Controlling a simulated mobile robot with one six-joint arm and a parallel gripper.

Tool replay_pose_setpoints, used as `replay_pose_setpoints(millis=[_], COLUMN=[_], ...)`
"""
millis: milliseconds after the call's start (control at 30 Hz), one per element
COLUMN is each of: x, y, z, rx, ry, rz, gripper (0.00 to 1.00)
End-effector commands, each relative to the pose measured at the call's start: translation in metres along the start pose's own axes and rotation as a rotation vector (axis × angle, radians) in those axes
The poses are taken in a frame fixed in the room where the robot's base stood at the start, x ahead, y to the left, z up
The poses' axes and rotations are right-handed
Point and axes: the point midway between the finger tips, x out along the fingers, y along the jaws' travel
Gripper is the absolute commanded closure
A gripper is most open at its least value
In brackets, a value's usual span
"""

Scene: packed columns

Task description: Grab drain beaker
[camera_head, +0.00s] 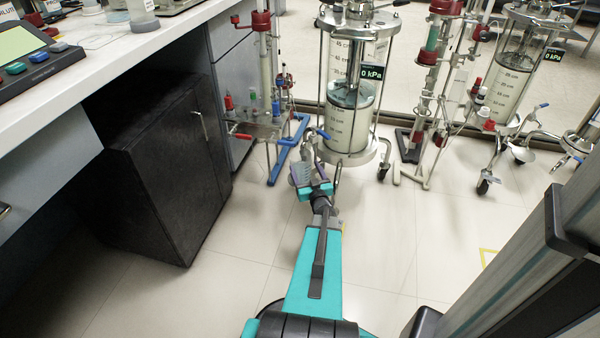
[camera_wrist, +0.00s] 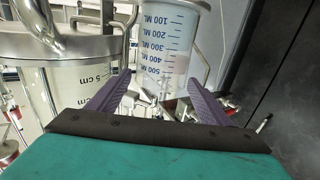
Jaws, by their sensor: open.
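The drain beaker (camera_wrist: 168,38) is clear, with blue markings from 100 ML at the top to 500 ML lower down. In the wrist view it stands between and just beyond the fingertips of my gripper (camera_wrist: 160,80). The purple fingers are apart, with the beaker's lower part near their tips. I cannot tell whether they touch it. In the head view the beaker (camera_head: 301,173) shows small, partly hidden beside my gripper (camera_head: 312,186), in front of the large column.
A large clear column (camera_head: 345,130) in a wheeled metal frame stands close behind. A black cabinet (camera_head: 160,170) stands at left under the white bench (camera_head: 120,48). A rack of slim columns (camera_head: 262,130) stands between them. More column rigs (camera_head: 500,85) stand at right. The floor in front is clear.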

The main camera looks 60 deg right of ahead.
Motion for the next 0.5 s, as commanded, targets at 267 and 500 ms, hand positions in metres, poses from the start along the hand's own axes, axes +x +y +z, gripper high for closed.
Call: replay_pose_setpoints(millis=[267, 500], x=[0.037, 0.049], y=[0.001, 0.0], z=[0.002, 0.001], rx=[-0.001, 0.0], ry=[0.001, 0.0], rz=[0.0, 0.001], gripper=[0.27, 0.27])
